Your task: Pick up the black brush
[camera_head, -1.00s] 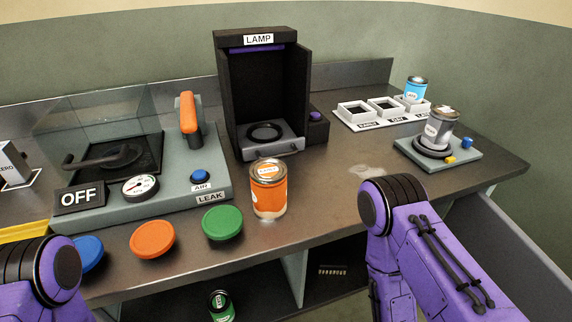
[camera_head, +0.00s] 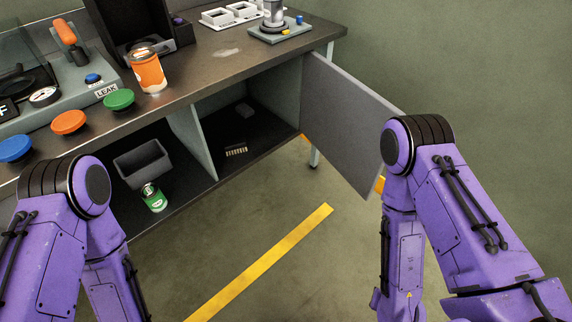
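A small dark object with a row of pale bristle-like teeth (camera_head: 236,151) lies on the floor of the right compartment under the counter, near its front edge; it looks like the black brush, but it is too small to be sure. Purple links of both my arms show, the left at the lower left and the right at the right. Both hang downward, and both grippers are outside the picture. Nothing of mine touches the brush.
A grey door (camera_head: 350,125) stands open at the right of the compartment. The left compartment holds a grey bin (camera_head: 143,163) and a green can (camera_head: 153,198). An orange can (camera_head: 148,72) stands on the counter (camera_head: 205,75).

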